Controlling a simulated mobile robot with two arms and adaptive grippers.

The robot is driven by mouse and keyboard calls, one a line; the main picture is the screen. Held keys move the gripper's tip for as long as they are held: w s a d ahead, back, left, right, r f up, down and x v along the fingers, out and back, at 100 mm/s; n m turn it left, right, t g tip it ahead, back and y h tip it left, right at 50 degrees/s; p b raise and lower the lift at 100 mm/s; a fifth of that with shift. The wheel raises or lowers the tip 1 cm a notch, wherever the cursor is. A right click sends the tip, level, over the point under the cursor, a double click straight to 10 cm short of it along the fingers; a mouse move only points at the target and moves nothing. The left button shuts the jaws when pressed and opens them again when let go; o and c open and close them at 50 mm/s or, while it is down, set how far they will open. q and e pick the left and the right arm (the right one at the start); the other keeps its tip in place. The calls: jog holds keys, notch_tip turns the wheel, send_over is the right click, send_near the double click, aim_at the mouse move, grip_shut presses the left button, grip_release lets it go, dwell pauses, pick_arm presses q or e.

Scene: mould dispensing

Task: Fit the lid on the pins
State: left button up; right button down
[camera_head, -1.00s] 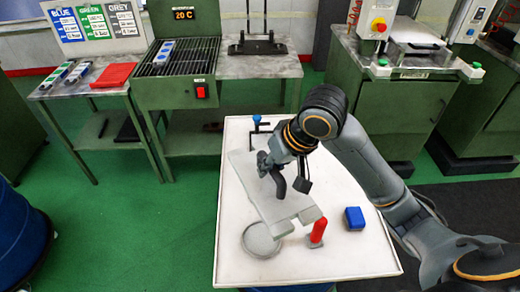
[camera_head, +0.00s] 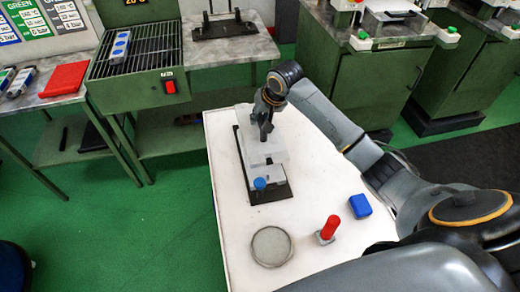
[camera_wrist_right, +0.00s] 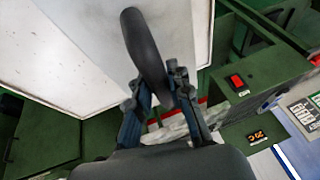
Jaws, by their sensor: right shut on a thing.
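The grey lid plate (camera_head: 262,150) is over the black mould base (camera_head: 270,194) on the white table. My right gripper (camera_head: 263,135) is shut on the lid's dark curved handle, which also shows in the right wrist view (camera_wrist_right: 145,45). The lid lies roughly in line with the base. The pins are hidden under the lid or the gripper, and I cannot tell whether the lid rests on them. A blue knob (camera_head: 260,184) shows at the base's near end. My left gripper is not in view.
A green grill stand (camera_head: 140,75) and a side table (camera_head: 230,48) stand behind. The table's near left part is clear.

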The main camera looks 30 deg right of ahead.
aim_at(270, 138)
jog(key=f, duration=0.5)
jog(key=shift+w+f+p, duration=0.2)
jog(key=shift+f+p, duration=0.15)
jog(key=shift+f, duration=2)
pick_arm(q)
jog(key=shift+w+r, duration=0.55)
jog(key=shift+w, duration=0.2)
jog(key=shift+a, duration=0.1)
pick_arm(e)
jog(key=c, duration=1.6)
grip_release()
jog(key=shift+s+f, duration=0.1)
jog(key=shift+f, duration=0.2)
jog(key=o, duration=0.3)
jog(key=shift+o, duration=0.4)
jog(key=shift+s+r, duration=0.1)
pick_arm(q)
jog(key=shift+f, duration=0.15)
pick_arm(e)
jog(key=v, duration=1.2)
jog(key=shift+r, duration=0.15)
